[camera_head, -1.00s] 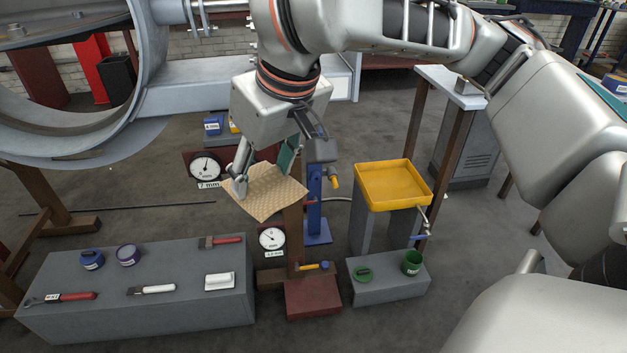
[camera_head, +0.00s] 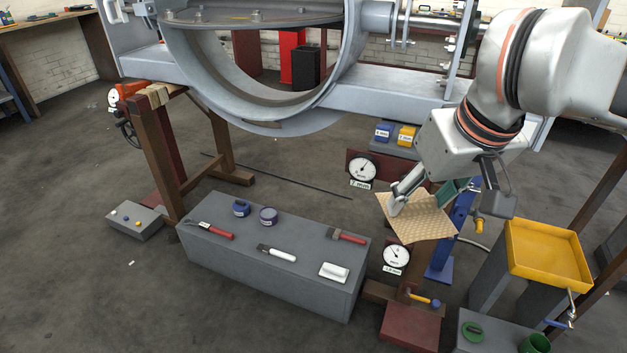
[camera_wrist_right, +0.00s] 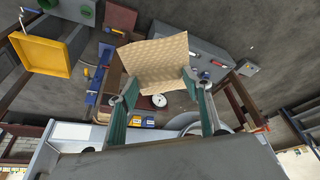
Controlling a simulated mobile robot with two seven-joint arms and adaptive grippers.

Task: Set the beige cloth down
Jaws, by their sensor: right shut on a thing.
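The beige cloth (camera_head: 416,219) is a flat, tilted sheet with a fine pattern. My right gripper (camera_head: 422,198) is shut on its upper part and holds it in the air, in front of the dials and the blue stand. In the right wrist view the cloth (camera_wrist_right: 156,62) spans the space between the two green-padded fingers (camera_wrist_right: 156,88), which stand wide apart at its edges. What lies directly under the cloth is partly hidden by it. My left gripper is not in view.
A yellow tray (camera_head: 547,255) stands at the right. Two dials (camera_head: 361,170) are close to the cloth. A large metal ring (camera_head: 262,122) is behind. Open floor lies left.

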